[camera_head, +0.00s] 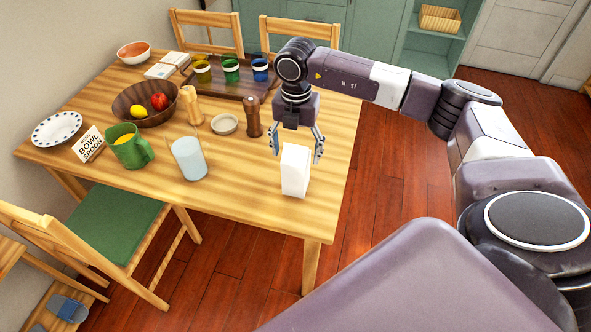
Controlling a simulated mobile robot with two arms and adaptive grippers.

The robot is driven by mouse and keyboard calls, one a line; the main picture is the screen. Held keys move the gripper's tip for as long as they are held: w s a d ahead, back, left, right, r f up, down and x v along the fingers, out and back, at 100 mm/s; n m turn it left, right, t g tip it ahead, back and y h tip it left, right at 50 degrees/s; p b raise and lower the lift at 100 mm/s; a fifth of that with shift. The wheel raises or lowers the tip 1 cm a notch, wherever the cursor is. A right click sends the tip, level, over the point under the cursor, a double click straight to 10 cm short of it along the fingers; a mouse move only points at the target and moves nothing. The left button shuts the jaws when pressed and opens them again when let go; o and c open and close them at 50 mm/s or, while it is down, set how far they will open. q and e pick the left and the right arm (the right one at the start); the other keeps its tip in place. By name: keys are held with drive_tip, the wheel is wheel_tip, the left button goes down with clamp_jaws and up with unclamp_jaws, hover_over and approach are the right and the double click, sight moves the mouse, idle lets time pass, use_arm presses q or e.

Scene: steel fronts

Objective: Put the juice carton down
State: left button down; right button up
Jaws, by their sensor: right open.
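The juice carton (295,172) is a plain white upright box. It stands on the wooden table (242,200) near its front right corner. My right gripper (297,153) is directly above the carton and points down. Its two fingers are spread to either side of the carton's top, with a gap showing on the sides. My left gripper does not show in the view.
A glass (188,160), a green mug (128,147), a small dish (224,124) and a brown mill (253,117) stand left of the carton. Farther back are a fruit bowl (128,112) and a tray with cups (222,88). The table's right edge is close.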

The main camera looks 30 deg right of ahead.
wheel_tip(320, 180, down, 4)
drive_tip(key=shift+f+p, duration=0.1)
drive_tip(key=shift+p, duration=0.4)
drive_tip(key=shift+c, duration=0.7)
drive_tip(key=c, duration=1.8)
